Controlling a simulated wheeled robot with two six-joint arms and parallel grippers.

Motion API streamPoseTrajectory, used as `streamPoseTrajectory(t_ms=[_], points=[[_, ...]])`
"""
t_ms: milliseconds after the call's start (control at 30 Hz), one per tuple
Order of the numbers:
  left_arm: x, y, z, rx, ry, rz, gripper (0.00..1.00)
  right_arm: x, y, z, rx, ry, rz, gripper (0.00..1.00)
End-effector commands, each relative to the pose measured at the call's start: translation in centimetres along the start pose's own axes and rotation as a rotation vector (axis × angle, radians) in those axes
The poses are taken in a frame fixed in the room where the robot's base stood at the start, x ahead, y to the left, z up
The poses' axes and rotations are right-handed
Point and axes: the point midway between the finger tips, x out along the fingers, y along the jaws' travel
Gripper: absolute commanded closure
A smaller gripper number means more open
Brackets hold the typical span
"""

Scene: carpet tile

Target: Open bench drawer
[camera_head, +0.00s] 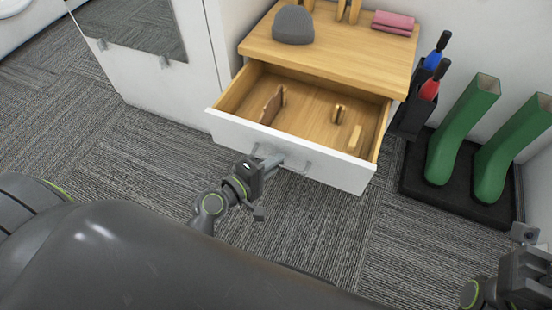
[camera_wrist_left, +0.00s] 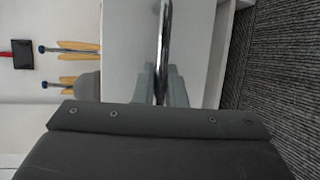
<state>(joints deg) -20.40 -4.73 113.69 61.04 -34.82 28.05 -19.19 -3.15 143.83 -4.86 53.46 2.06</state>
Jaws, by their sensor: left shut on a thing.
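The bench drawer (camera_head: 222,126) has a white front and a wooden inside, and it stands pulled out from the wooden-topped bench (camera_head: 335,48). A metal bar handle (camera_head: 300,166) runs along its front. My left gripper (camera_head: 268,164) is at the drawer front, shut on the handle. In the left wrist view the handle (camera_wrist_left: 164,40) runs between the two fingers (camera_wrist_left: 162,84). The drawer holds a brown flat item (camera_head: 272,105) and small wooden pieces (camera_head: 354,138). My right gripper (camera_head: 527,240) is at the right edge, partly cut off, its jaws unclear.
On the bench top lie a grey beanie (camera_head: 293,25) and a pink folded cloth (camera_head: 394,20). Right of the drawer stand green boots (camera_head: 461,130) on a black tray (camera_head: 415,178) and an umbrella holder (camera_head: 410,112). A white mirrored cabinet (camera_head: 160,85) is at left. Carpet lies clear in front.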

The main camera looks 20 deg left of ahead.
Motion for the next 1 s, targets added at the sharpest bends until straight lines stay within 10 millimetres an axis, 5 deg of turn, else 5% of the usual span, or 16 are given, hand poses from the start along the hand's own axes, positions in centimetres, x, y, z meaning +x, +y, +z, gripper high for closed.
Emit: streamPoseTrajectory(t_ms=[400, 433, 500, 1000], points=[[-0.09, -0.08, 0.02, 0.000, 0.000, -0.001, 1.00, -0.02, -0.01, 0.01, 0.000, -0.001, -0.001, 0.64], [-0.08, -0.08, 0.02, 0.000, 0.000, -0.001, 0.85, -0.03, -0.01, 0.01, 0.000, -0.001, -0.001, 0.64], [-0.08, -0.07, 0.02, 0.000, 0.000, -0.001, 0.81, -0.03, -0.01, 0.01, 0.000, -0.001, -0.001, 0.64], [-0.60, -0.01, 0.00, 0.000, 0.001, -0.001, 0.81, 0.09, 0.00, 0.01, 0.000, -0.002, -0.002, 0.64]])
